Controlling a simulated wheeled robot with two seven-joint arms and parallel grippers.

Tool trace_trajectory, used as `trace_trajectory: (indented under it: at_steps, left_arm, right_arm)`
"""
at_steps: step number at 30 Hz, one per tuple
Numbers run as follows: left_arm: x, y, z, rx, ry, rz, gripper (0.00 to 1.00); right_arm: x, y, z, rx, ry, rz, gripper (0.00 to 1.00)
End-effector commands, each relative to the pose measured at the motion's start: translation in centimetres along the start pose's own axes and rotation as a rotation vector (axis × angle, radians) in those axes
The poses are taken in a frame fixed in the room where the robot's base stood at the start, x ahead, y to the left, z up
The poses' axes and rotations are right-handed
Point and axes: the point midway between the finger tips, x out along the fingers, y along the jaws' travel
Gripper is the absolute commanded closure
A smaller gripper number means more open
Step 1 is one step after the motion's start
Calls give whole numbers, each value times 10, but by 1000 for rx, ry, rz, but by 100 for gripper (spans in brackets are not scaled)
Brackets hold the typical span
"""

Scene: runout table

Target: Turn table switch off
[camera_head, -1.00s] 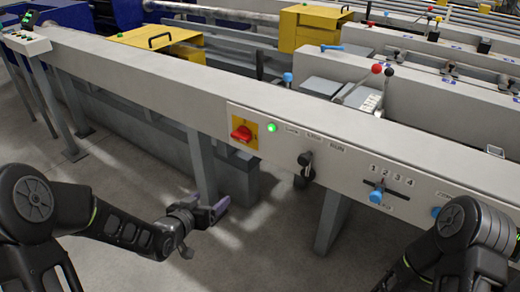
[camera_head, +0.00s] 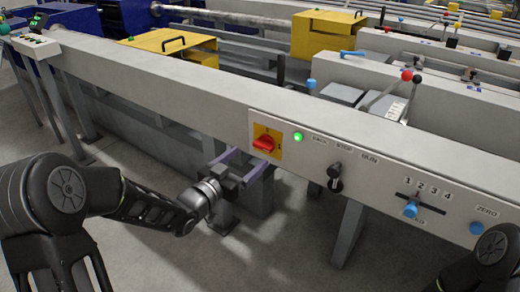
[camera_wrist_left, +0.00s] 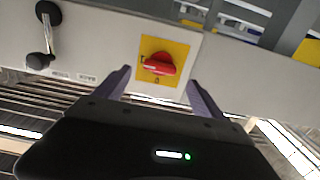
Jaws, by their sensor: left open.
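The red rotary switch (camera_head: 264,143) sits on a yellow plate (camera_head: 271,132) on the front face of the table's long grey beam. A green light (camera_head: 298,137) glows just right of the plate. In the left wrist view the red switch (camera_wrist_left: 159,64) is ahead, between the two fingers, with its handle lying roughly crosswise. My left gripper (camera_head: 242,163) is open and empty, just below and left of the switch, apart from it in the wrist view. Its fingers point toward the panel. Part of my right arm shows at the lower right; its gripper is out of view.
Right of the switch are a black lever (camera_head: 335,176) below the BACK, STOP and RUN labels, a blue slider knob (camera_head: 411,210) under the numbers, and a blue ZERO knob (camera_head: 477,228). Grey legs stand beneath the beam (camera_head: 180,92). The floor in front is clear.

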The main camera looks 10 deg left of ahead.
Motion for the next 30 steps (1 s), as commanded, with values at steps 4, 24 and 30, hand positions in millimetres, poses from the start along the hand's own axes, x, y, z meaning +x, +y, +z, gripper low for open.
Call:
trace_trajectory:
  at_steps: [4, 24, 30]
  left_arm:
    - [22, 1, 2, 0, 0, 2, 20]
    - [66, 0, 0, -1, -1, -1, 22]
    - [66, 0, 0, -1, -1, -1, 39]
  right_arm:
    - [4, 2, -1, 1, 3, 1, 64]
    - [8, 5, -3, 4, 7, 3, 64]
    - [8, 5, -3, 4, 7, 3, 64]
